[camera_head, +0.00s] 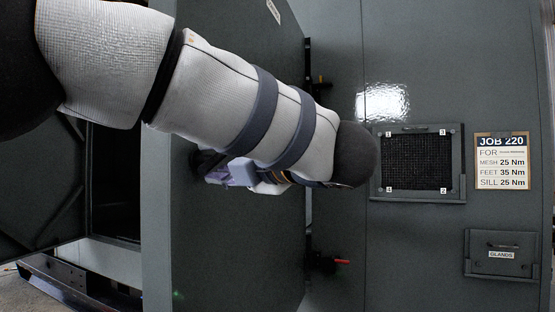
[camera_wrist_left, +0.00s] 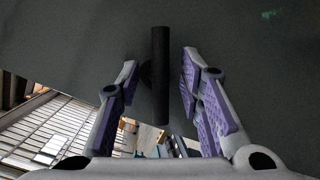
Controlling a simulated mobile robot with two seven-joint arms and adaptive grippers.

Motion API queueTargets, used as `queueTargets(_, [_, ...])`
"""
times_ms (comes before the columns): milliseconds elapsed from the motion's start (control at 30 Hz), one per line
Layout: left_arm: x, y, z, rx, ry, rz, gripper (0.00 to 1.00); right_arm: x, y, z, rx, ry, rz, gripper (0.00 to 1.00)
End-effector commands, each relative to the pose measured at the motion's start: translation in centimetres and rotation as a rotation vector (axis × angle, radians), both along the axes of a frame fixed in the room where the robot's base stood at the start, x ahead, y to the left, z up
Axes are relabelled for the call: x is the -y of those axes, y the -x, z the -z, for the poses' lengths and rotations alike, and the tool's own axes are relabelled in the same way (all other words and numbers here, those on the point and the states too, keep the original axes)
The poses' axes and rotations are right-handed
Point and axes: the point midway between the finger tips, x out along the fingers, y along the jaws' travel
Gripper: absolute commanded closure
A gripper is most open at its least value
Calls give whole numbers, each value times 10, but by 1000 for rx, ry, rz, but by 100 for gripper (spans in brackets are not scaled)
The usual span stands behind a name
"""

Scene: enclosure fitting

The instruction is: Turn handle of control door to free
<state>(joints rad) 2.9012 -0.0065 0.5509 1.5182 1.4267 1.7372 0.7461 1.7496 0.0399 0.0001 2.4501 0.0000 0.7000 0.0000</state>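A grey door (camera_head: 235,250) stands in the middle of the head view, seen at an angle. In the left wrist view its plain grey face (camera_wrist_left: 250,60) fills the upper part. A black bar handle (camera_wrist_left: 160,65) stands out from that face, pointing up and down in the left wrist view. My left gripper (camera_wrist_left: 160,78) is open, with one purple-padded finger on each side of the handle and a gap to each. In the head view the left gripper (camera_head: 225,172) is at the door face, partly hidden by my left arm, which also covers most of the handle. My right gripper is not in view.
A mesh panel (camera_head: 417,162), a job sheet (camera_head: 502,162) and a plate marked GLANDS (camera_head: 502,254) are on the grey wall to the right. A red-tipped part (camera_head: 338,261) juts out beside the door's right edge. A dark opening (camera_head: 115,195) lies left of the door.

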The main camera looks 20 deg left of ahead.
Motion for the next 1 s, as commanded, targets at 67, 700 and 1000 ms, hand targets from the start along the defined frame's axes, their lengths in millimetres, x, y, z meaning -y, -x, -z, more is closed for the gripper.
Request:
queueTargets(67, [-6, -2, -1, 1, 0, 1, 66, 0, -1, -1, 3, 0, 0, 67])
queueTargets(700, [-8, -4, 1, -33, 3, 1, 100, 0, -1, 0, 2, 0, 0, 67])
queueTargets(1000, [-8, -5, 3, -399, 20, 2, 100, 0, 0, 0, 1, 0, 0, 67])
